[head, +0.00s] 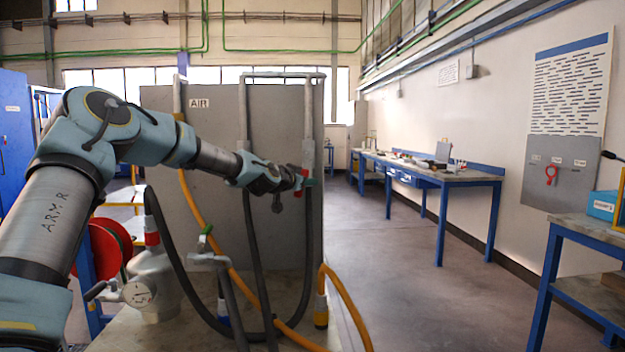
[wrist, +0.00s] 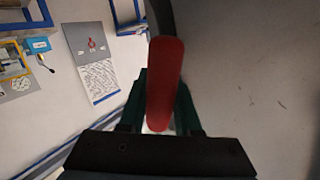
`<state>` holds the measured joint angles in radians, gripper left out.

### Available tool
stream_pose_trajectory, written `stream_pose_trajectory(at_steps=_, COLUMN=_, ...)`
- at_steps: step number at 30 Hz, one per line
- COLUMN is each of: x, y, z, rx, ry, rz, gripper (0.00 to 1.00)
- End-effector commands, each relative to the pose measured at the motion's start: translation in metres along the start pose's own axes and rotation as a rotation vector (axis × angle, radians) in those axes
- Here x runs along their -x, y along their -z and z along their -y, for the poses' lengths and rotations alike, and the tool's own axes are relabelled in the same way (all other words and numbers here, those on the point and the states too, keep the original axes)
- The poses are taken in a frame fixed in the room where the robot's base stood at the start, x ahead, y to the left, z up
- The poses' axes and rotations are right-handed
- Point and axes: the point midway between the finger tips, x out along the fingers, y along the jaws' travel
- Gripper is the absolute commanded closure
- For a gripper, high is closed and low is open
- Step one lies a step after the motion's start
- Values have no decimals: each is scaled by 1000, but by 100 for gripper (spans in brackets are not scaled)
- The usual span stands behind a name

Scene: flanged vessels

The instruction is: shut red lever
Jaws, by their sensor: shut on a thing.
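The red lever (head: 305,174) is on the right vertical pipe in front of the grey panel. It is small in the head view and partly covered by my gripper (head: 302,184). In the wrist view the red lever (wrist: 165,75) is large and runs up between the two green fingers of my gripper (wrist: 163,105). The fingers are shut on it, one on each side. The lever's valve body and its exact angle to the pipe cannot be made out.
A grey panel (head: 221,130) with an AIR sign stands behind the pipes. Dark hoses and an orange hose (head: 345,300) hang below. A green lever (head: 206,232) and a grey vessel (head: 154,282) are in front. The floor (head: 400,265) to the right is clear up to the blue benches.

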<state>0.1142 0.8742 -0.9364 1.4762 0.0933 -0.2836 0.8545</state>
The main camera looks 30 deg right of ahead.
Motion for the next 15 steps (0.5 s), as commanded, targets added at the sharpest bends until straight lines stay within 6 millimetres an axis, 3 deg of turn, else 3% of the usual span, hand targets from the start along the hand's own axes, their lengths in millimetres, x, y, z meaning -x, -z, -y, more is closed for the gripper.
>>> stream_pose_trajectory(at_steps=15, x=20, y=5, z=29, rx=-416, ry=1, rz=270, gripper=100)
